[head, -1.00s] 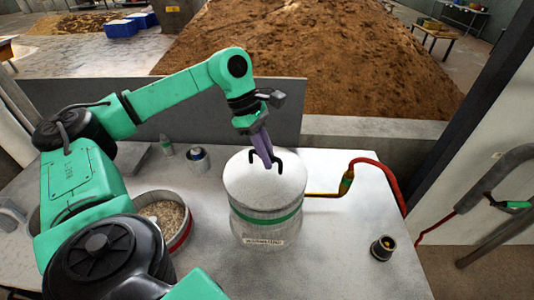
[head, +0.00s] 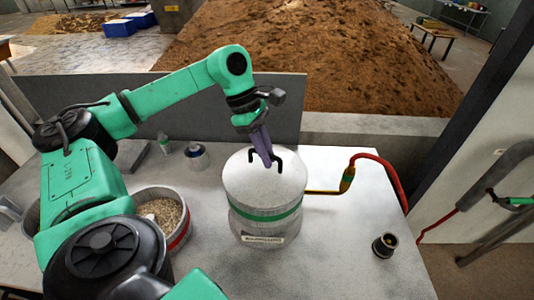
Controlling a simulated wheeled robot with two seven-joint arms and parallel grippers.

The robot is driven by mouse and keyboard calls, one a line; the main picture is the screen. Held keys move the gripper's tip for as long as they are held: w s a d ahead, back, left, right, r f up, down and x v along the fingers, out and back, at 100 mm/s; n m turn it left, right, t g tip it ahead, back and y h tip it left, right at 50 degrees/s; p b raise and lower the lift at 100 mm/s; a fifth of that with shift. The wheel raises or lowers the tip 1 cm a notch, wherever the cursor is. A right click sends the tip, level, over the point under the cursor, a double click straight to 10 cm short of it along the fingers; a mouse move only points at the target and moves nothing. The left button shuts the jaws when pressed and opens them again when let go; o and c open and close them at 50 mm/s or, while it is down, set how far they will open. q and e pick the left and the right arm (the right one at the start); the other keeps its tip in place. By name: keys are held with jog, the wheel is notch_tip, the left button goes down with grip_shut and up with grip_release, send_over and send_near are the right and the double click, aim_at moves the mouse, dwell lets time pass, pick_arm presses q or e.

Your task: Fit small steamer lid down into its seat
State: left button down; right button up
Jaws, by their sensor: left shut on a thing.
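The small steamer is a pale grey cylinder (head: 262,226) with a green band and a label on its front, standing on the table. Its round pale lid (head: 245,182) is on top, with a dark arched handle. My left gripper (head: 266,158) comes down from above and is shut on the lid's handle. Whether the lid's rim is fully down in its seat or slightly raised cannot be told from this angle. My right gripper is not in view.
A bowl of grain (head: 163,213) with a red band stands left of the steamer. A small jar (head: 197,156) stands behind it. A red hose (head: 385,170) joins the steamer's right side. A dark fitting (head: 384,246) stands front right. The table's right part is mostly clear.

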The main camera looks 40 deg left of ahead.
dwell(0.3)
pick_arm(q)
jog(key=shift+f+b, duration=0.2)
jog(key=shift+b, duration=0.1)
jog(key=c, duration=0.8)
grip_release()
jog(key=shift+r, duration=0.1)
